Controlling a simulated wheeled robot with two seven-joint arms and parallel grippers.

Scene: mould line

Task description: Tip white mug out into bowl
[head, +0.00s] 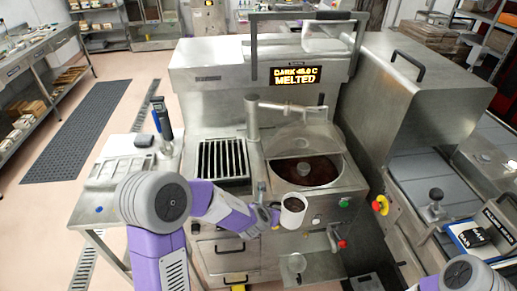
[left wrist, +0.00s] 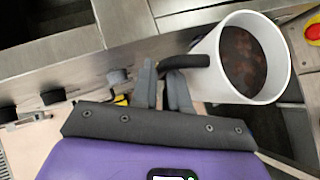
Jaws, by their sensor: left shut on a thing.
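The white mug (head: 292,212) is in front of the steel machine, just below and in front of the round bowl (head: 306,188) set in its top. The bowl holds dark brown melt under a partly raised clear cover. My left gripper (head: 272,214) is shut on the mug's dark handle; the fingers (left wrist: 163,84) show on it in the left wrist view. There the mug (left wrist: 281,72) shows dark brown contents with lumps inside. In the head view the mug looks about upright. My right gripper is not in view; only part of my right arm shows at the bottom right.
A spout pipe (head: 285,106) on a post reaches over the bowl. A black slotted grate (head: 223,160) lies left of it. Green and red buttons and a tap (head: 334,240) are on the machine front. A sign reads "DARK 45.0 C MELTED" (head: 297,75).

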